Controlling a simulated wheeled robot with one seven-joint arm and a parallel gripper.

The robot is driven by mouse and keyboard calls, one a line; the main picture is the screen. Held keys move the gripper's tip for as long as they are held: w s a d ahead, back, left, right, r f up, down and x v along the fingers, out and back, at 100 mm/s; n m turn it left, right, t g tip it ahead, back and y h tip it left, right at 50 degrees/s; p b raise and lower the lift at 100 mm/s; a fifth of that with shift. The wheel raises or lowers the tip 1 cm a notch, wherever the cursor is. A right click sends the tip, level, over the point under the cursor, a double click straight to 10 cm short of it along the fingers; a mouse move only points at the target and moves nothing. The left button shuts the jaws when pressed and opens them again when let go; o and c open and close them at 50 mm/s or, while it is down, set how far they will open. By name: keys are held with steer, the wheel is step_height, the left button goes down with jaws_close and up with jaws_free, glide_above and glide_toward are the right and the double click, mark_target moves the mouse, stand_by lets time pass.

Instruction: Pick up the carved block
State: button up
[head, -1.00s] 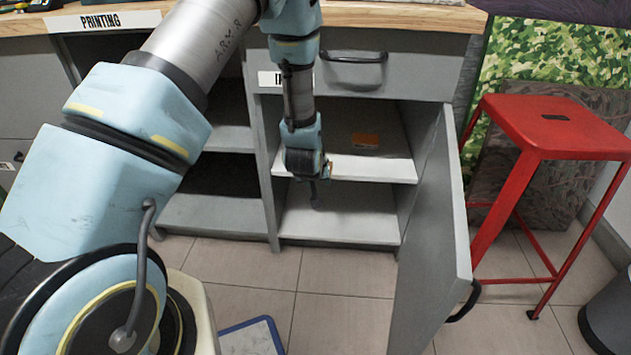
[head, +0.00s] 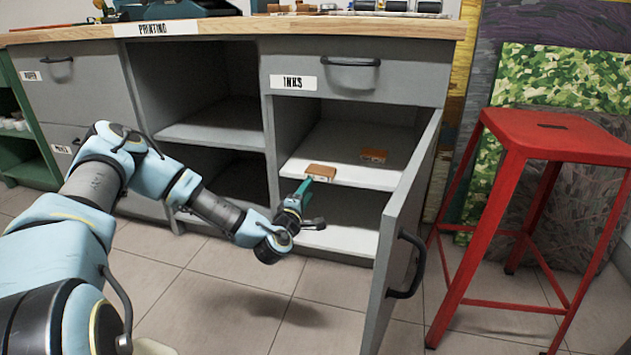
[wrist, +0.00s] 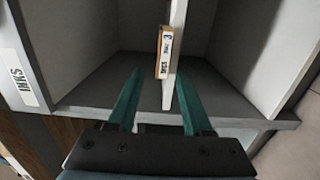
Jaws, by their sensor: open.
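A flat brown block (head: 320,172) lies on the white middle shelf of the open cupboard, at its front edge. A second brown-orange block (head: 374,154) lies farther back and right; I cannot tell which is the carved one. The wrist view shows an orange-brown block (wrist: 165,50) with a printed pale face, on the shelf edge. My gripper (head: 307,190) is open and empty in front of the shelf, close to the nearer block. In the wrist view its green fingers (wrist: 160,74) point at the shelf, one either side of the shelf board's line, apart from the block.
The shelf (head: 350,176) has a lower compartment under it. The open cupboard door (head: 408,235) stands to the right of my gripper. A red stool (head: 550,140) stands farther right. An INKS label (head: 293,82) is above the opening. Floor in front is clear.

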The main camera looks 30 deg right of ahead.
mark_target(318, 175)
steer(key=b+x, duration=0.2)
steer(key=x, duration=0.6)
steer(key=shift+w+d+f+b, duration=0.1)
steer(key=shift+w+d+b, duration=0.15)
steer(key=shift+d+b, duration=0.1)
steer(key=shift+c, duration=0.3)
steer(key=c, duration=0.7)
jaws_close()
step_height(318, 175, up, 3)
steer(key=shift+f+p, duration=0.1)
steer(key=shift+p, duration=1)
steer(key=shift+f, duration=0.15)
